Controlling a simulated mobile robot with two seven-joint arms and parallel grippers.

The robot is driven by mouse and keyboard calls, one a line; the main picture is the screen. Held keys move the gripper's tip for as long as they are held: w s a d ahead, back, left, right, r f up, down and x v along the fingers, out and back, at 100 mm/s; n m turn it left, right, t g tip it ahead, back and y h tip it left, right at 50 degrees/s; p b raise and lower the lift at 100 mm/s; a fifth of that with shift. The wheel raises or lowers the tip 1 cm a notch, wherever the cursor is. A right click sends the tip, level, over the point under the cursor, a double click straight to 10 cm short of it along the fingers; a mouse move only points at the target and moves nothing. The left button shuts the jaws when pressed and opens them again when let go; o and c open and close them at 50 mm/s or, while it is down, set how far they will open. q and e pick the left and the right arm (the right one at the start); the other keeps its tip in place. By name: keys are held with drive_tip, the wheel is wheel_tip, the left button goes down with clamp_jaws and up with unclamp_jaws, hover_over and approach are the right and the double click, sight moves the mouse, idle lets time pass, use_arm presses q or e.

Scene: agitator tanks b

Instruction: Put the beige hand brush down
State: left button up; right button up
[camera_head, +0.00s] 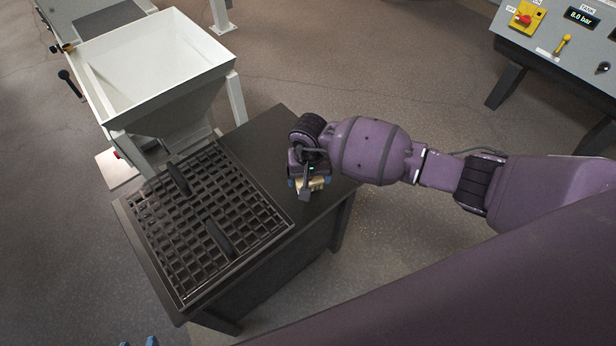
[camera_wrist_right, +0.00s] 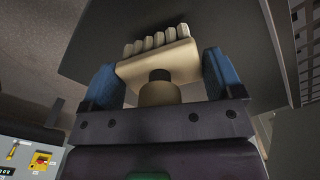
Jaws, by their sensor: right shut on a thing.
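My right gripper (camera_head: 308,184) is over the right end of the dark table (camera_head: 275,123), pointing down. It is shut on the beige hand brush (camera_head: 317,184), which is mostly hidden by the gripper in the head view. In the right wrist view the brush (camera_wrist_right: 160,62) sits between the two blue fingers (camera_wrist_right: 162,80), its pale bristle tufts facing the dark tabletop. I cannot tell whether the bristles touch the tabletop. Only two blue fingertips of my left gripper (camera_head: 139,342) show at the bottom edge of the head view, apart from each other.
A black grate (camera_head: 222,212) with two dark handles covers the table's left part. The tabletop around the right gripper is bare. A white hopper (camera_head: 150,75) stands behind the table. A control panel (camera_head: 570,35) stands at the upper right.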

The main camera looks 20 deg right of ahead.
drive_tip(key=shift+f, duration=0.6)
use_arm(q)
drive_tip(key=shift+s+f, duration=0.1)
drive_tip(key=shift+f, duration=0.1)
use_arm(e)
drive_tip(key=shift+r, duration=0.1)
drive_tip(key=shift+f, duration=0.25)
drive_tip(key=o, duration=0.7)
use_arm(q)
drive_tip(key=shift+s+a+f, duration=0.1)
use_arm(e)
drive_tip(key=shift+r, duration=0.1)
